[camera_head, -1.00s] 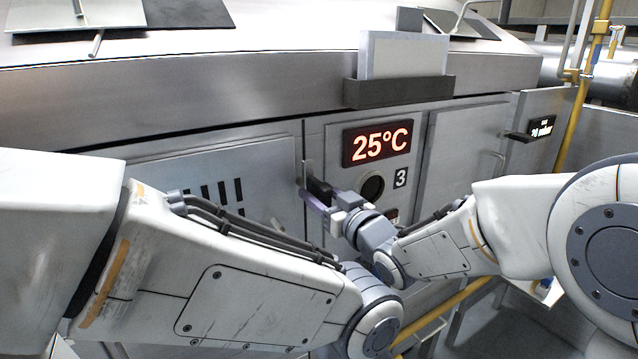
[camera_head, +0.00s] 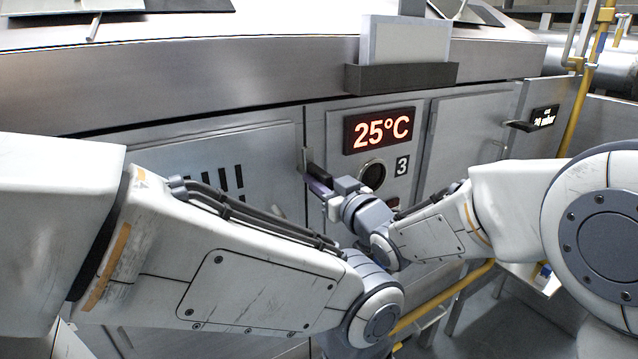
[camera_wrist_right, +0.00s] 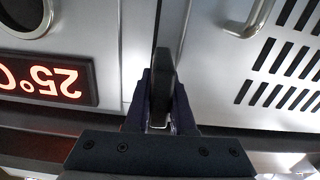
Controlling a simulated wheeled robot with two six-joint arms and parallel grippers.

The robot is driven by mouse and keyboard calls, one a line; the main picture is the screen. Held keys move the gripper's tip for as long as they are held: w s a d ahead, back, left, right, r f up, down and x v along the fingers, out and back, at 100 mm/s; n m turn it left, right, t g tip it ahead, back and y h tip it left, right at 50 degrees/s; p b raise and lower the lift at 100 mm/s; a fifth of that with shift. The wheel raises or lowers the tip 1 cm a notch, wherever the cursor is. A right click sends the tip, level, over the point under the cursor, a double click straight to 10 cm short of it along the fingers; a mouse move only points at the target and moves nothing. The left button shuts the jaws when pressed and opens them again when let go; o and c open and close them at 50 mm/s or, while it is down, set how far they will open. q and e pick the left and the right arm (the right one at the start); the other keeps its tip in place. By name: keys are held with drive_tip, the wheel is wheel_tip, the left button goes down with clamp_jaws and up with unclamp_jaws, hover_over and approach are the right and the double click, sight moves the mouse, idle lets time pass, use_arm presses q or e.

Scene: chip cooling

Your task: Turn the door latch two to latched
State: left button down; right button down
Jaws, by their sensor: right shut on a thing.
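A door latch with a dark lever (camera_head: 319,174) sits at the seam between the slotted left door (camera_head: 225,165) and the panel marked 3. In the right wrist view the dark lever (camera_wrist_right: 162,85) points up, nearly parallel to the seam, between my two fingers. My right gripper (camera_head: 318,186) is shut on this lever; it also shows in the right wrist view (camera_wrist_right: 161,108). The lever's base is partly hidden by the fingers. My left arm crosses the lower left of the head view, but its gripper is not seen.
A red 25°C display (camera_head: 380,130) and a round port (camera_head: 372,174) are on the panel right of the latch. A silver door handle (camera_wrist_right: 248,20) is close by in the wrist view. A yellow rail (camera_head: 440,298) runs low at the right.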

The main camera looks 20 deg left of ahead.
drive_tip(key=n+b, duration=0.3)
drive_tip(key=b, duration=0.1)
drive_tip(key=n+b, duration=0.3)
drive_tip(key=b, duration=0.2)
drive_tip(key=n+b, duration=0.4)
drive_tip(key=shift+s+a+f+b, duration=0.15)
drive_tip(key=shift+s+f+b, duration=0.05)
drive_tip(key=shift+f+b, duration=0.2)
drive_tip(key=shift+n+b, duration=0.4)
drive_tip(key=shift+n, duration=0.1)
drive_tip(key=n+b, duration=0.2)
drive_tip(key=n, duration=0.1)
drive_tip(key=shift+s+a+n+b, duration=0.1)
drive_tip(key=shift+n+b, duration=0.95)
drive_tip(key=shift+n, duration=0.65)
drive_tip(key=c, duration=0.8)
unclamp_jaws()
drive_tip(key=shift+o, duration=0.2)
drive_tip(key=shift+r, duration=0.1)
